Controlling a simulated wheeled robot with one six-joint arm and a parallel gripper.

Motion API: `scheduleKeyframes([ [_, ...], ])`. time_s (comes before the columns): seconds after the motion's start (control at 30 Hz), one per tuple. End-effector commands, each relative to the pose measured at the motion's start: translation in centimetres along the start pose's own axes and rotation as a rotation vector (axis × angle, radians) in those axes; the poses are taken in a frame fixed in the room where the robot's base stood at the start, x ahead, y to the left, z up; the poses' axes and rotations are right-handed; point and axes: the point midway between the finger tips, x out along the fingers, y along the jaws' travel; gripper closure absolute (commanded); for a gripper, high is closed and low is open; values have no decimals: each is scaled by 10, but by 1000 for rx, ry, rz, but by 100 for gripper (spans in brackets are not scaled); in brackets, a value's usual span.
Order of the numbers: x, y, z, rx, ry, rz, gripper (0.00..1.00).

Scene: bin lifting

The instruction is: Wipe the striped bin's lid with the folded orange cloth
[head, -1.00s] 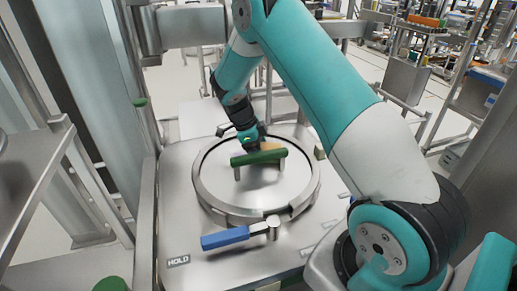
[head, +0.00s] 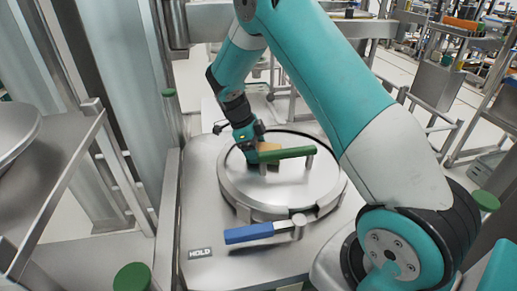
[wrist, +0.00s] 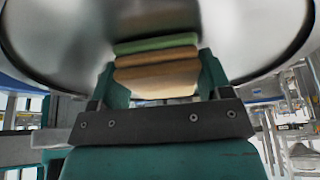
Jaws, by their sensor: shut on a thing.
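The bin's round metal lid (head: 290,190) has a green bar handle (head: 296,153) on two posts. No stripes show on the bin from here. My gripper (head: 258,152) reaches down over the lid's left rear part, beside and behind the handle's left end. It is shut on the folded orange cloth (head: 268,145), which is partly hidden by the handle. In the wrist view the tan-orange cloth (wrist: 157,80) sits between both fingers, with the green handle (wrist: 155,43) just beyond it. I cannot tell whether the cloth touches the lid.
A blue-handled lever clamp (head: 249,233) sits at the lid's front rim. A "HOLD" label (head: 200,253) is on the metal deck. Metal posts and a shelf (head: 60,175) stand close on the left. A green knob (head: 132,278) is at the lower left.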

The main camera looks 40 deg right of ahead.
Motion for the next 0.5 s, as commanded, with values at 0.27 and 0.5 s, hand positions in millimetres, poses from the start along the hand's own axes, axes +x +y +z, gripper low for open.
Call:
scheduleKeyframes([
  [0.27, -36, -1, -17, 4, 0, 0, 54],
  [0.5, -55, -4, -30, 11, 0, 3, 54],
])
